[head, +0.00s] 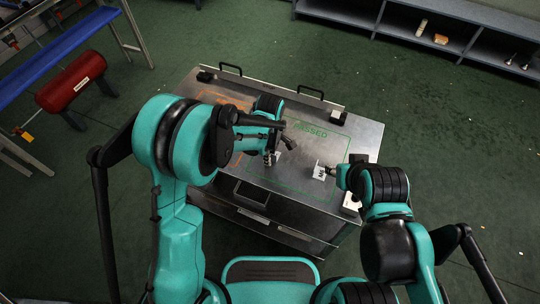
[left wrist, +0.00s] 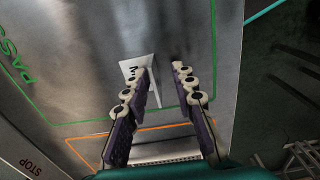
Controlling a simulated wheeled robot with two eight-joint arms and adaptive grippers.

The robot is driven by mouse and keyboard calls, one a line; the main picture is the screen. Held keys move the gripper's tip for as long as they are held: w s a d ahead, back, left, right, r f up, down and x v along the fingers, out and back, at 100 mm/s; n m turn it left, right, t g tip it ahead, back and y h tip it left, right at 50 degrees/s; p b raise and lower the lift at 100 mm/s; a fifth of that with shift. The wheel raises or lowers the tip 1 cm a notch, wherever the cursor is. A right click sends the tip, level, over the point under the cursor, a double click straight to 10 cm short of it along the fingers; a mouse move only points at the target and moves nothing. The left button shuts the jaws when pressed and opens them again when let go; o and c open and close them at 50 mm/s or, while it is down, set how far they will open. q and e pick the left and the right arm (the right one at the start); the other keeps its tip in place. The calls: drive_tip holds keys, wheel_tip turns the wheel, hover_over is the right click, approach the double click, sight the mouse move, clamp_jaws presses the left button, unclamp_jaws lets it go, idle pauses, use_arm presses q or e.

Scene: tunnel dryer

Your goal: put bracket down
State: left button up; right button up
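A pale bracket (left wrist: 138,68) with dark lettering stands on the metal table top inside the green outline, in the left wrist view. Its upright plate is beside the left-hand finger of my left gripper (left wrist: 165,75), whose fingers are spread apart. Whether that finger touches it is unclear. In the head view my left gripper (head: 274,154) is low over the table, with the bracket (head: 288,143) partly hidden behind it. A second white lettered piece (head: 319,173) is at the tip of my right gripper (head: 332,171). I cannot tell whether that gripper holds it.
The table (head: 362,137) has a green outline marked PASSED and an orange outline beside it. A small white block (head: 351,203) is at its right edge. Black handles line the far edge. A red cylinder (head: 72,82) and grey shelving (head: 400,28) stand beyond.

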use_arm(q)
wheel_tip(320, 180, up, 12)
drive_tip(key=p, duration=0.4)
drive_tip(key=s+a+r+m+t, duration=0.3)
drive_tip(key=s+a+r+m, duration=0.2)
drive_tip(key=s+a+m, duration=0.1)
drive_tip(key=s+a+r+m+t, duration=0.4)
drive_tip(key=s+a+r+m, duration=0.2)
drive_tip(key=s+a, duration=0.3)
drive_tip(key=shift+s+a+m, duration=0.3)
drive_tip(key=shift+a+m, duration=0.5)
drive_tip(key=shift+a, duration=0.25)
